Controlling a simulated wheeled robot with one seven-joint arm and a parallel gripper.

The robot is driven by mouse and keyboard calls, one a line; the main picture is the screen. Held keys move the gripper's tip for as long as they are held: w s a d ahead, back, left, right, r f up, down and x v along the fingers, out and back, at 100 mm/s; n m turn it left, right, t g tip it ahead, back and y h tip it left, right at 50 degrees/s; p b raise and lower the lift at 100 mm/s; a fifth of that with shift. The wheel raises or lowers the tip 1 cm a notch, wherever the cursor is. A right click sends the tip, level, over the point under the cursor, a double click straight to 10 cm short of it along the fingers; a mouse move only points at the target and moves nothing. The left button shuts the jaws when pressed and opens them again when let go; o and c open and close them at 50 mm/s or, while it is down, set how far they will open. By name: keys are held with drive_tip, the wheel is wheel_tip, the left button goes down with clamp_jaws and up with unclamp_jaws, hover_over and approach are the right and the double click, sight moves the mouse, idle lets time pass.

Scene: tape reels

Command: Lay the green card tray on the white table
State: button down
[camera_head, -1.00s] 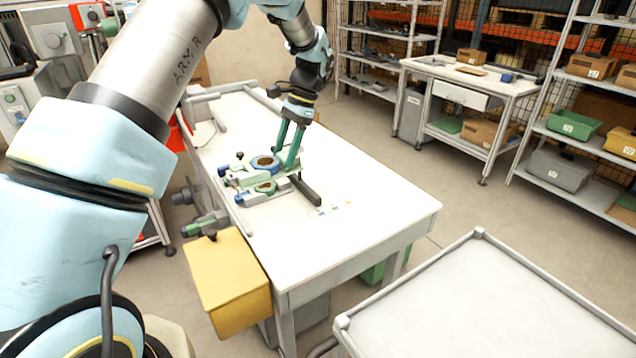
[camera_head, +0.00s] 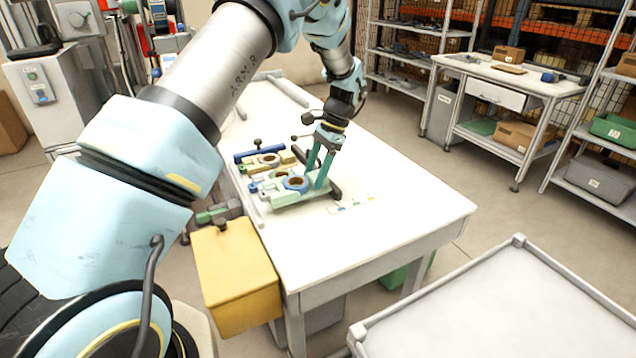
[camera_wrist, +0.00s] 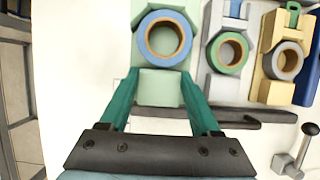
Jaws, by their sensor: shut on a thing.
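The green card tray (camera_wrist: 160,87) is a pale green holder with a blue-rimmed tape reel (camera_wrist: 165,38) in it. My gripper (camera_wrist: 158,100) has its two dark green fingers shut on the tray's near block, one on each side. In the head view the tray (camera_head: 312,190) hangs from or rests at the fingertips of my gripper (camera_head: 318,175), over the white table (camera_head: 390,220). I cannot tell whether its underside touches the surface.
A grey holder (camera_wrist: 228,85) with a green-rimmed reel, a yellow holder (camera_wrist: 275,92) and a dark blue one (camera_wrist: 309,85) stand to the right. A dark bar (camera_wrist: 255,115) lies close by. A yellow bin (camera_head: 235,280) hangs at the table's side. The table's front part is mostly clear.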

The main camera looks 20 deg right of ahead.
drive_tip(key=shift+f+p, duration=0.5)
drive_tip(key=shift+f, duration=1.65)
drive_tip(key=shift+c, duration=0.5)
unclamp_jaws()
drive_tip(key=shift+f, duration=0.1)
